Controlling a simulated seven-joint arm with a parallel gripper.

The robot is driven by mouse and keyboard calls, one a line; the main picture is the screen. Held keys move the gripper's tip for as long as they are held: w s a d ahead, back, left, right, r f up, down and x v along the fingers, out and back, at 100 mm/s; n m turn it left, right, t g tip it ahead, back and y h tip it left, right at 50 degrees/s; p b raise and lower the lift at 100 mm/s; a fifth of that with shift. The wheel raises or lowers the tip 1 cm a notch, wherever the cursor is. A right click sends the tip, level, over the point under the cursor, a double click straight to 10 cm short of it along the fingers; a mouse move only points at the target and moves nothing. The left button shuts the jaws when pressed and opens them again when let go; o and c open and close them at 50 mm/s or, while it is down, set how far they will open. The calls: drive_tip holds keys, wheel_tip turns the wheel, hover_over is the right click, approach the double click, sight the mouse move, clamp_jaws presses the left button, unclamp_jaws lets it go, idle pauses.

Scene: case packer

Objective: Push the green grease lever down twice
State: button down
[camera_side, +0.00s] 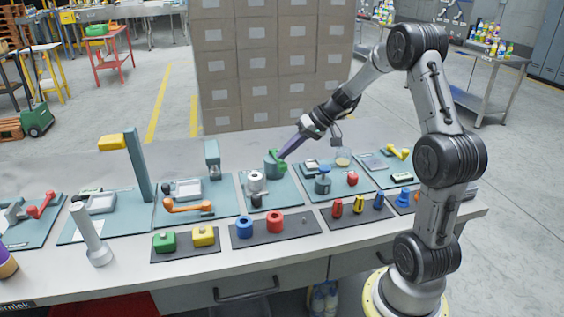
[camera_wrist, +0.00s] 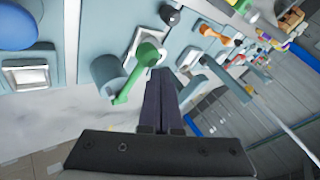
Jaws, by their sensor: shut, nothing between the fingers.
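The green grease lever (camera_wrist: 146,55) has a round knob and a thin arm. It is mounted on a grey-teal cylinder (camera_wrist: 108,72) in the wrist view. In the side view the green lever (camera_side: 281,154) shows at the top of the cylinder (camera_side: 271,168), on a teal mat in the middle of the bench. My gripper (camera_side: 283,155) is shut and empty, its dark fingers pointing down at the lever. In the wrist view the fingertips (camera_wrist: 160,72) are right beside the green knob and overlap its edge; I cannot tell whether they touch it.
A white round part (camera_side: 255,180) stands just left of the cylinder. Stacked cardboard boxes (camera_side: 270,60) stand behind the bench.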

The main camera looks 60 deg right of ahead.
drive_tip(key=shift+s+a+f, duration=0.15)
drive_tip(key=shift+f, duration=1.15)
idle(1.4)
drive_tip(key=shift+r, duration=0.1)
drive_tip(key=shift+w+d+r, duration=0.1)
drive_tip(key=shift+r, duration=0.75)
drive_tip(key=shift+w+d+r, duration=0.1)
drive_tip(key=shift+r, duration=0.75)
drive_tip(key=shift+r, duration=0.15)
drive_tip(key=shift+w+d+r, duration=0.15)
drive_tip(key=shift+r, duration=1.05)
drive_tip(key=shift+w+d+r, duration=0.15)
drive_tip(key=shift+r, duration=1)
drive_tip(key=shift+a, duration=0.1)
